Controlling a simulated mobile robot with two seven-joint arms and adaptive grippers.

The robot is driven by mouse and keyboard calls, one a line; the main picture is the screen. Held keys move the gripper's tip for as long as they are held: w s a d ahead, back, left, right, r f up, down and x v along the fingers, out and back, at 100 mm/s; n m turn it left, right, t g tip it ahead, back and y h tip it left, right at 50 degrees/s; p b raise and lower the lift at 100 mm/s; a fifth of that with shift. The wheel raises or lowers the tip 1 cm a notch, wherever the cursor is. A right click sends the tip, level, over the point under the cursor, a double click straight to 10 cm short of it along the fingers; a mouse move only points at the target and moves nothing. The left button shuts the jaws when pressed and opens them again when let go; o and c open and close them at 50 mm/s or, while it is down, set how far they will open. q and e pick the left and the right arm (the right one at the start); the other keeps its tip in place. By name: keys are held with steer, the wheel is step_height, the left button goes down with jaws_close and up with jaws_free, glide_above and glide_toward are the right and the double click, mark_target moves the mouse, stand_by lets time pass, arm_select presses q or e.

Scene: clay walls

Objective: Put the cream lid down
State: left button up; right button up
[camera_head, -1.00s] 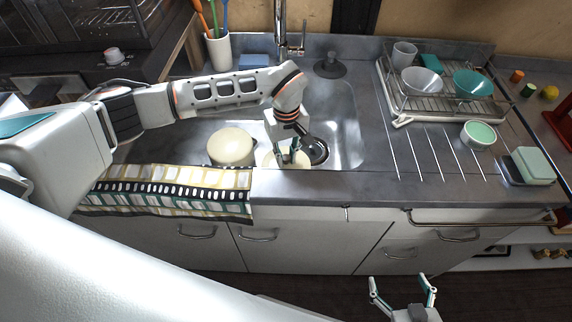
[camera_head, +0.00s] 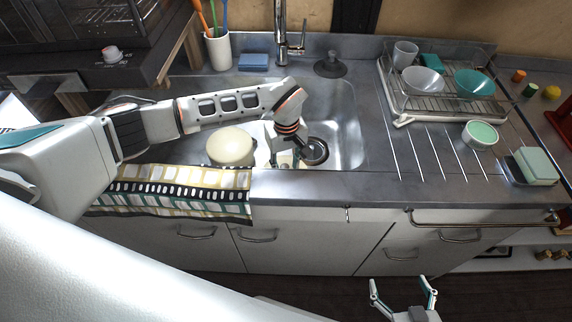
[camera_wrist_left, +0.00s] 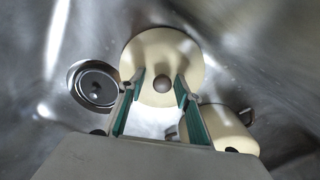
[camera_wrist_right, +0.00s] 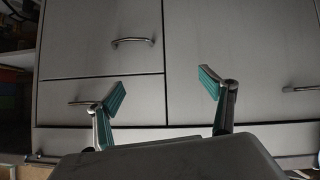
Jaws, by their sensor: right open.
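The cream lid (camera_wrist_left: 150,54), a round disc with a grey knob, shows in the left wrist view over the sink floor. My left gripper (camera_wrist_left: 160,78) has its fingers apart on either side of the knob, with gaps visible beside it. I cannot tell whether the lid rests fully flat. In the head view, my left gripper (camera_head: 287,158) reaches down into the sink and mostly hides the lid. A cream pot (camera_head: 230,147) stands left of it; it also shows in the left wrist view (camera_wrist_left: 224,128). My right gripper (camera_wrist_right: 165,90) is open and empty before the cabinet fronts.
The sink drain (camera_head: 314,151) lies right of my left gripper. A striped towel (camera_head: 180,190) hangs over the front counter edge. A dish rack (camera_head: 440,100) with bowls stands at the right. A blue sponge (camera_head: 253,61) lies behind the sink.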

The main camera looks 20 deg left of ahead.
mark_target(286, 166)
arm_select(q)
step_height(286, 166, up, 12)
steer(key=p, duration=0.1)
steer(key=shift+r, duration=0.15)
arm_select(e)
steer(key=shift+s+a+r, duration=0.2)
steer(key=shift+s+r, duration=0.05)
steer(key=shift+r, duration=0.1)
steer(key=shift+w+r, duration=0.1)
